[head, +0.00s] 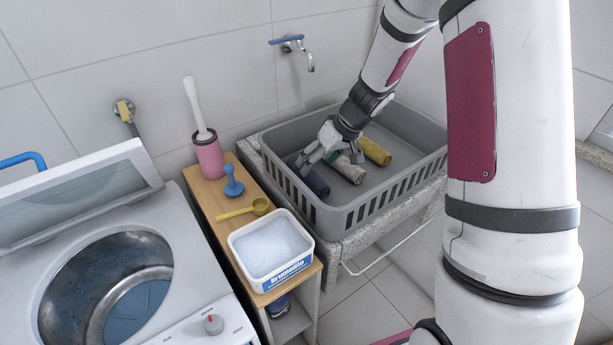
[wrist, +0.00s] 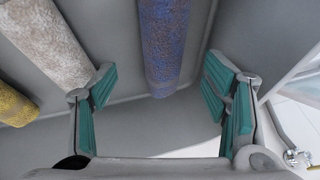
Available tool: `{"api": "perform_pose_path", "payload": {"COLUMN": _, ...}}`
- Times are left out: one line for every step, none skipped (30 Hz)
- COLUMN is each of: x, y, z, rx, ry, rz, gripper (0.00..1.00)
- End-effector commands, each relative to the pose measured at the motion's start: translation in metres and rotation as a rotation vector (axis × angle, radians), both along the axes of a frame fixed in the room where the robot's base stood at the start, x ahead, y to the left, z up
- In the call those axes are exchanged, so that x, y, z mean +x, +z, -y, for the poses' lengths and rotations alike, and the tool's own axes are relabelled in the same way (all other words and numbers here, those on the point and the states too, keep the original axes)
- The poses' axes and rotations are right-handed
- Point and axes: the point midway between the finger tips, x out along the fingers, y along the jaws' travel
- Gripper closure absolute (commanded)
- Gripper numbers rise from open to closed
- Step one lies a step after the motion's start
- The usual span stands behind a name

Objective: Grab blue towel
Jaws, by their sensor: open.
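The blue towel (head: 313,181) is rolled up and lies at the left end of the grey basket, partly hidden behind my gripper in the head view. In the wrist view the blue towel (wrist: 164,45) stands out in the middle, beyond and between the two fingers. My gripper (head: 305,160) is inside the basket, over the blue towel. In the wrist view my gripper (wrist: 165,105) is open, with teal pads apart and nothing visible between their tips except the towel's near end. I cannot tell whether the pads touch the towel.
A white towel (head: 347,168) and a yellow towel (head: 375,151) lie to the right in the grey basket (head: 335,217). Its slotted walls surround my gripper. A wooden shelf (head: 222,210) with a white powder tub (head: 270,250) stands left, beside an open washing machine (head: 170,290).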

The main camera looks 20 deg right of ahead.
Motion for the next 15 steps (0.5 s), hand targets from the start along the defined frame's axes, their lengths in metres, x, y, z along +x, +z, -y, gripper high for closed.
{"api": "perform_pose_path", "payload": {"x": 0.001, "y": -0.003, "z": -0.001, "rx": 0.0, "ry": 0.0, "rz": 0.0, "gripper": 0.31}}
{"api": "perform_pose_path", "payload": {"x": 0.002, "y": -0.004, "z": -0.002, "rx": 0.0, "ry": 0.0, "rz": 0.0, "gripper": 0.31}}
{"api": "perform_pose_path", "payload": {"x": 0.002, "y": -0.005, "z": -0.002, "rx": 0.0, "ry": 0.001, "rz": 0.0, "gripper": 0.31}}
{"api": "perform_pose_path", "payload": {"x": 0.003, "y": -0.007, "z": -0.003, "rx": -0.001, "ry": 0.001, "rz": -0.001, "gripper": 0.31}}
{"api": "perform_pose_path", "payload": {"x": 0.003, "y": -0.009, "z": -0.004, "rx": 0.0, "ry": 0.002, "rz": -0.001, "gripper": 0.31}}
{"api": "perform_pose_path", "payload": {"x": 0.005, "y": -0.011, "z": -0.006, "rx": 0.0, "ry": 0.002, "rz": -0.001, "gripper": 0.31}}
{"api": "perform_pose_path", "payload": {"x": 0.007, "y": -0.014, "z": -0.008, "rx": 0.0, "ry": 0.002, "rz": -0.001, "gripper": 0.31}}
{"api": "perform_pose_path", "payload": {"x": 0.008, "y": -0.017, "z": -0.01, "rx": 0.0, "ry": 0.002, "rz": -0.003, "gripper": 0.31}}
{"api": "perform_pose_path", "payload": {"x": 0.011, "y": -0.022, "z": -0.013, "rx": 0.0, "ry": 0.001, "rz": -0.002, "gripper": 0.31}}
{"api": "perform_pose_path", "payload": {"x": 0.013, "y": -0.025, "z": -0.016, "rx": 0.0, "ry": 0.002, "rz": -0.003, "gripper": 0.31}}
{"api": "perform_pose_path", "payload": {"x": 0.015, "y": -0.028, "z": -0.018, "rx": -0.001, "ry": 0.003, "rz": -0.002, "gripper": 0.31}}
{"api": "perform_pose_path", "payload": {"x": 0.017, "y": -0.033, "z": -0.019, "rx": 0.0, "ry": 0.001, "rz": -0.002, "gripper": 0.31}}
{"api": "perform_pose_path", "payload": {"x": 0.018, "y": -0.037, "z": -0.02, "rx": 0.001, "ry": 0.0, "rz": -0.002, "gripper": 0.31}}
{"api": "perform_pose_path", "payload": {"x": 0.019, "y": -0.04, "z": -0.021, "rx": 0.001, "ry": 0.0, "rz": -0.002, "gripper": 0.31}}
{"api": "perform_pose_path", "payload": {"x": 0.021, "y": -0.043, "z": -0.022, "rx": 0.0, "ry": -0.001, "rz": -0.001, "gripper": 0.31}}
